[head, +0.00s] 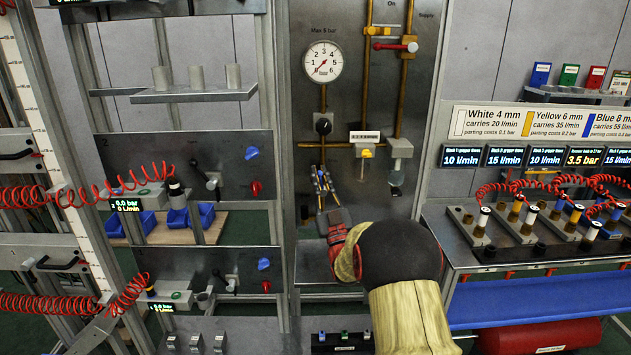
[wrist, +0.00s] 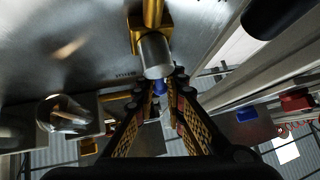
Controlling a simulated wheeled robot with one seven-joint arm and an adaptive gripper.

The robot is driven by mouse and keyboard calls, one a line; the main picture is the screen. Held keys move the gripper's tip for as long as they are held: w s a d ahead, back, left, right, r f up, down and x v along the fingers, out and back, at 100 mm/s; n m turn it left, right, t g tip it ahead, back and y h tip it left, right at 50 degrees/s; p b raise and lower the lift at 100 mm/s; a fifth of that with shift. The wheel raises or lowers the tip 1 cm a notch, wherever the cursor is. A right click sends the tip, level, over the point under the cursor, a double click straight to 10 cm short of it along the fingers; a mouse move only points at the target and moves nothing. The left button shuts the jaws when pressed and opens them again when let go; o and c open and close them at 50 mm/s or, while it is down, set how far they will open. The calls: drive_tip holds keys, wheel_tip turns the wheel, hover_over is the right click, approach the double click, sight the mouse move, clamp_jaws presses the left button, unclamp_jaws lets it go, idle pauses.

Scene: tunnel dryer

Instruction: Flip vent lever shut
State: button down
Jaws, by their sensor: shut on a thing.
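My gripper (head: 322,180) reaches up to the steel panel below the round pressure gauge (head: 322,61). In the wrist view my gripper (wrist: 160,90) has its two fingers closed in around a small blue piece (wrist: 159,88), which looks like the vent lever's handle. The fingers hide most of it, so its exact angle cannot be told. A grey cylindrical fitting (wrist: 155,54) on a brass pipe sits just beyond the fingertips. In the head view a black knob (head: 323,125) is on the pipe just above my gripper.
A clear-bowled unit (wrist: 66,115) is beside my fingers in the wrist view. A red lever (head: 392,46) is on the supply pipe, higher up. Blue (head: 251,153) and red levers (head: 255,188) are on the left panel. A bench with several coloured fittings (head: 517,208) stands right.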

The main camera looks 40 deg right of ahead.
drive_tip(key=shift+s+d+f+m+g+h, duration=0.1)
drive_tip(key=shift+m+g+h, duration=0.05)
drive_tip(key=shift+m+h, duration=0.5)
drive_tip(key=shift+s+d+m+g+h, duration=0.1)
drive_tip(key=shift+d+m+g+h, duration=0.1)
drive_tip(key=shift+m+h, duration=0.45)
drive_tip(key=shift+s+d+f+m+g+h, duration=0.1)
drive_tip(key=shift+m+g+h, duration=0.05)
drive_tip(key=shift+m+h, duration=0.45)
drive_tip(key=c, duration=2)
unclamp_jaws()
drive_tip(key=shift+r, duration=0.15)
drive_tip(key=shift+s+a+f, duration=0.1)
drive_tip(key=shift+s+f, duration=0.05)
drive_tip(key=shift+f, duration=0.1)
drive_tip(key=s+a, duration=0.1)
drive_tip(key=s, duration=0.3)
drive_tip(key=s+a+f, duration=0.1)
drive_tip(key=s+a, duration=0.1)
drive_tip(key=s, duration=0.2)
drive_tip(key=s+a, duration=0.2)
drive_tip(key=s, duration=0.2)
drive_tip(key=shift+s+a+f, duration=0.25)
drive_tip(key=shift+s+f, duration=0.05)
drive_tip(key=shift+f, duration=0.05)
